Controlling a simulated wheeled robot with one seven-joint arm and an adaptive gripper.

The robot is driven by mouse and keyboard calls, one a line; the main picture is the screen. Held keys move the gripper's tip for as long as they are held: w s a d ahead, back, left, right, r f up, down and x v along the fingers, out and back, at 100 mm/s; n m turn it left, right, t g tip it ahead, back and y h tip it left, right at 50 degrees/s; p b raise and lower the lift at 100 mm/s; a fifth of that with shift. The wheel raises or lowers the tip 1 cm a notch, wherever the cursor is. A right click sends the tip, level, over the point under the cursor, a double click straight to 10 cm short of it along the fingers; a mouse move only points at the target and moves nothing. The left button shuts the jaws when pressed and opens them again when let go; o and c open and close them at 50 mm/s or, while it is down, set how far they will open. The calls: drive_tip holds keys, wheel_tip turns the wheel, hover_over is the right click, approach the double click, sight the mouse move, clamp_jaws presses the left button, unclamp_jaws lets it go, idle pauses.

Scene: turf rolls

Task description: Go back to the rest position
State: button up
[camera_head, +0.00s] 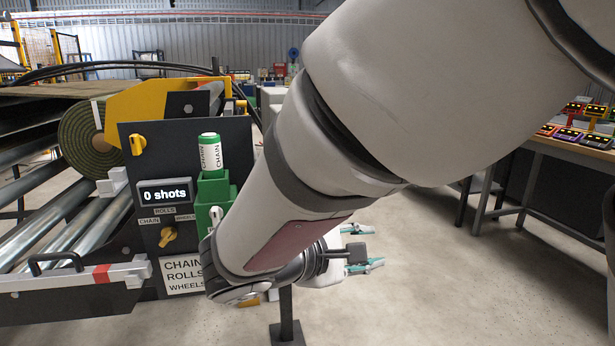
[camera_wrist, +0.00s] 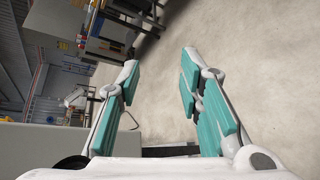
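My gripper (camera_wrist: 158,80) is open and empty in the wrist view. Its two teal-padded fingers stand apart with bare concrete floor between and beyond them. In the head view my arm crosses from the upper right to the middle, and my gripper (camera_head: 372,257) shows only partly behind it, its teal fingers pointing right. A black control panel (camera_head: 150,230) stands left of my arm, with a display reading "0 shots" and a yellow knob (camera_head: 168,237). A green and white canister labelled CHAIN (camera_head: 211,155) stands upright in a green holder (camera_head: 215,190) at the panel's right edge.
A turf roll (camera_head: 88,137) lies on the machine with metal rollers (camera_head: 60,240) at the left. A workbench (camera_head: 570,152) with several small coloured devices stands at the right. The concrete floor (camera_head: 440,290) between them is clear. A black post (camera_head: 286,318) stands below my arm.

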drive_tip(key=s+d+m+g+y, duration=0.3)
drive_tip(key=s+d+m+g, duration=0.55)
drive_tip(key=s+d, duration=0.75)
drive_tip(key=s+a+f+m+y, duration=0.1)
drive_tip(key=s+a+m+y, duration=0.25)
drive_tip(key=s, duration=0.45)
drive_tip(key=s+a+f+m+y, duration=0.1)
drive_tip(key=s+a+m+y, duration=0.2)
drive_tip(key=s, duration=0.4)
wheel_tip(320, 180, up, 30)
drive_tip(key=n+t+y+p, duration=0.1)
drive_tip(key=t+p, duration=0.2)
drive_tip(key=p, duration=2.5)
drive_tip(key=shift+d, duration=0.4)
